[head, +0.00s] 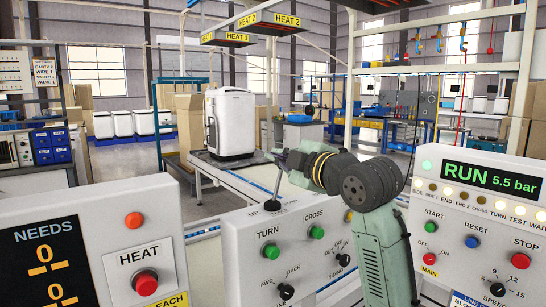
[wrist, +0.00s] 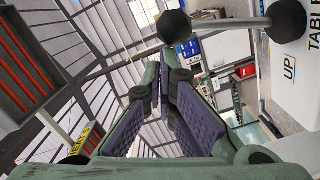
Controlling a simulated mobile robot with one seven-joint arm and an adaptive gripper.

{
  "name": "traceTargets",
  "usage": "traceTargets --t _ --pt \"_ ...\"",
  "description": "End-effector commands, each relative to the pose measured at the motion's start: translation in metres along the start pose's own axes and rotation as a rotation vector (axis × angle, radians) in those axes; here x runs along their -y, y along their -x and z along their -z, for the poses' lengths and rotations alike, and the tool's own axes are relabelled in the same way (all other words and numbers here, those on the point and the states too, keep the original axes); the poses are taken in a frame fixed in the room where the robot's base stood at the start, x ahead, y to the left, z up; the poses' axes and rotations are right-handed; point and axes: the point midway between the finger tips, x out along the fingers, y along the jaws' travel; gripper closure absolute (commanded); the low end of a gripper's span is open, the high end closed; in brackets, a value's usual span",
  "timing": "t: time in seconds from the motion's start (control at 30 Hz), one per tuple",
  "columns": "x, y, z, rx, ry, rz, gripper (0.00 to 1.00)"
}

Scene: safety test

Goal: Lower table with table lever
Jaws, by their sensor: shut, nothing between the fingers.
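The table lever (head: 277,186) is a thin metal rod standing on the middle control panel, near the UP label. In the wrist view the lever's rod (wrist: 232,23) runs from a black base on the panel to a black ball knob (wrist: 174,27). My gripper (head: 278,156) is beside the lever's upper end. Its purple-padded fingers (wrist: 167,72) are shut and empty, with the knob just past their tips and outside them. Whether they touch the knob I cannot tell. The table (head: 250,180) lies behind the panel, bearing a white appliance (head: 230,122).
The middle panel (head: 240,245) also has TURN and CROSS buttons and black knobs. A HEAT panel (head: 110,245) stands at left, with a red button. The RUN panel (head: 475,230) stands close to my arm at right. HEAT signs (head: 225,38) hang above.

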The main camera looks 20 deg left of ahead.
Motion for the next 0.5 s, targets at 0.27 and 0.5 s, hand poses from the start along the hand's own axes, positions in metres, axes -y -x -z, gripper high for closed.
traceTargets --t 0.27,0.5 --pt "-0.0023 -0.0005 -0.0072 0.001 0.003 -0.001 1.00" --pt "-0.0027 -0.0006 -0.0090 0.001 0.003 -0.001 1.00"
